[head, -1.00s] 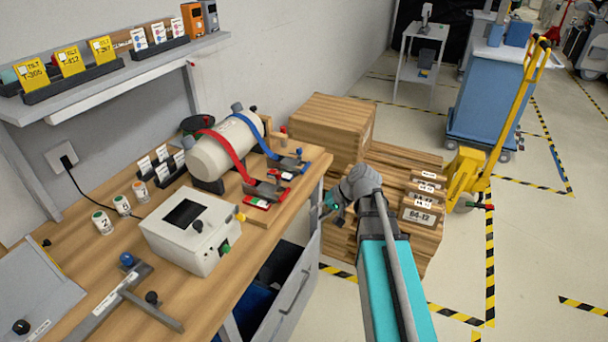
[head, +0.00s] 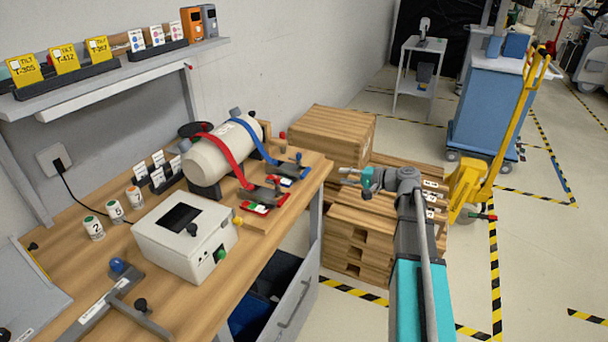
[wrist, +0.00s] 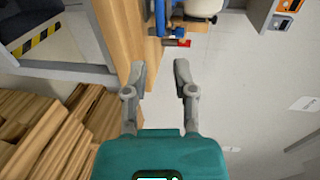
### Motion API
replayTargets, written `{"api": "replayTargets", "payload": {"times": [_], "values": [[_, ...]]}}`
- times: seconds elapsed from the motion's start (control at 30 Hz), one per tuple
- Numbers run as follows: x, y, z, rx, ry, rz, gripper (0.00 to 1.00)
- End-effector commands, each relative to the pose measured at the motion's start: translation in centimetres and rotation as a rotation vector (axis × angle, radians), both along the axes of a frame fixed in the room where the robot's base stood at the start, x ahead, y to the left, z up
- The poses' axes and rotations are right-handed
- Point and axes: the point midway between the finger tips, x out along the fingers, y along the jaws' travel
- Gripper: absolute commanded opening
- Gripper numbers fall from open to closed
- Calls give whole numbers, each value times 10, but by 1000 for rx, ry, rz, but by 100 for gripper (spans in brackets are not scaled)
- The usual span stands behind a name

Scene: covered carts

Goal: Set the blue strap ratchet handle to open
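The blue strap (head: 258,142) runs over the pale cylinder (head: 222,152) on the bench. Its ratchet (head: 283,169), a grey body with a dark-tipped handle on a blue base, sits near the bench's right end. The handle looks low, but its exact angle is too small to tell. My gripper (head: 344,177) is out past the bench end, right of the ratchet and apart from it. In the wrist view my gripper (wrist: 160,76) is open with nothing between its fingers. Blue and red parts (wrist: 177,43) show beyond the fingertips there, partly cut off by the top edge.
A red strap (head: 229,158) with its own ratchet (head: 262,196) lies close beside the blue one. A white box (head: 184,237) with a screen stands nearer on the bench. An open drawer (head: 292,305) juts out below. Wooden crates (head: 345,228) stand below and behind my arm.

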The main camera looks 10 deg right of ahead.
Motion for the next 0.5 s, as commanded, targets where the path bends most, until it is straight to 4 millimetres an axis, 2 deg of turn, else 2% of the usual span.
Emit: {"api": "replayTargets", "payload": {"times": [0.27, 0.5], "values": [[3, 5, -2, -1, 0, 2, 35], [15, 21, -6, -2, 1, 3, 35]]}}
